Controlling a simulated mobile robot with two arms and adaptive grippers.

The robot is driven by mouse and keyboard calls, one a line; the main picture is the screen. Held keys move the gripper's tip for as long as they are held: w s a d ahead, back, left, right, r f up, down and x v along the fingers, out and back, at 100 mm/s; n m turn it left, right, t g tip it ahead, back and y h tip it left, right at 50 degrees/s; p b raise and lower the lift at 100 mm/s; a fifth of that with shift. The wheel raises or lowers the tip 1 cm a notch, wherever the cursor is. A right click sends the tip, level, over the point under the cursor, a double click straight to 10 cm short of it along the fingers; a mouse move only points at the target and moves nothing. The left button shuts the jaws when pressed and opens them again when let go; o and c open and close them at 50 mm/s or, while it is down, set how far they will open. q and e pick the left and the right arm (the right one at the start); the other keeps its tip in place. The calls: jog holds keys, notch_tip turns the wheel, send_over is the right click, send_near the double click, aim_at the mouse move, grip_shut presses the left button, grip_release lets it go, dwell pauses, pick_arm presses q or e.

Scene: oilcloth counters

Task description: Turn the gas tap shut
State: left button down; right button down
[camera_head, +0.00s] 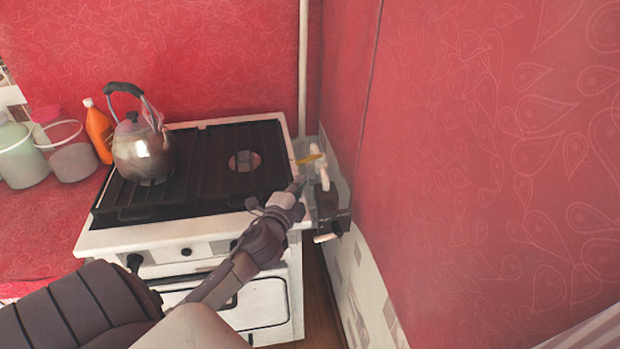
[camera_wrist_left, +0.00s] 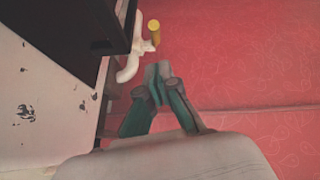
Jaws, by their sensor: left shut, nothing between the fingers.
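The gas tap has a yellow handle (camera_head: 308,159) on a white pipe fitting (camera_head: 320,172), in the gap between the stove's right side and the red wall. In the head view the handle sticks out to the left of the fitting. In the left wrist view the yellow handle (camera_wrist_left: 154,30) stands at the top, beside the white bent pipe (camera_wrist_left: 137,50). My left gripper (camera_head: 298,186) is shut and empty, just below and in front of the handle and apart from it. Its fingertips (camera_wrist_left: 158,74) also show in the left wrist view. My right gripper is out of view.
The white stove (camera_head: 160,238) with black grates stands left of the tap, a metal kettle (camera_head: 143,152) on it. An orange bottle (camera_head: 98,130) and buckets stand further left. The red wall (camera_head: 470,160) closes the right side. A dark box-like part (camera_head: 330,217) sits below the tap.

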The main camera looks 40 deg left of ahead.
pick_arm(q)
jog(key=v, duration=0.4)
jog(key=shift+a+r, duration=0.2)
jog(key=shift+a, duration=0.1)
jog(key=shift+s, duration=0.2)
jog(key=shift+d, duration=0.1)
jog(key=d+y, duration=0.1)
jog(key=w+d+n+g, duration=0.1)
jog(key=d, duration=0.1)
jog(key=d+r+g+y+p, duration=0.1)
jog(key=shift+w+d+n+y, duration=0.2)
jog(key=shift+n+y, duration=0.1)
jog(key=shift+n, duration=0.1)
send_near(309, 160)
jog(key=w+d, duration=0.1)
jog(key=w, duration=0.3)
jog(key=a, duration=0.1)
jog(key=w+a+p, duration=0.1)
jog(key=shift+w+a+f+p, duration=0.2)
jog(key=shift+a+p, duration=0.1)
jog(key=shift+a, duration=0.1)
jog(key=shift+a+f, duration=0.2)
jog(key=shift+a, duration=0.35)
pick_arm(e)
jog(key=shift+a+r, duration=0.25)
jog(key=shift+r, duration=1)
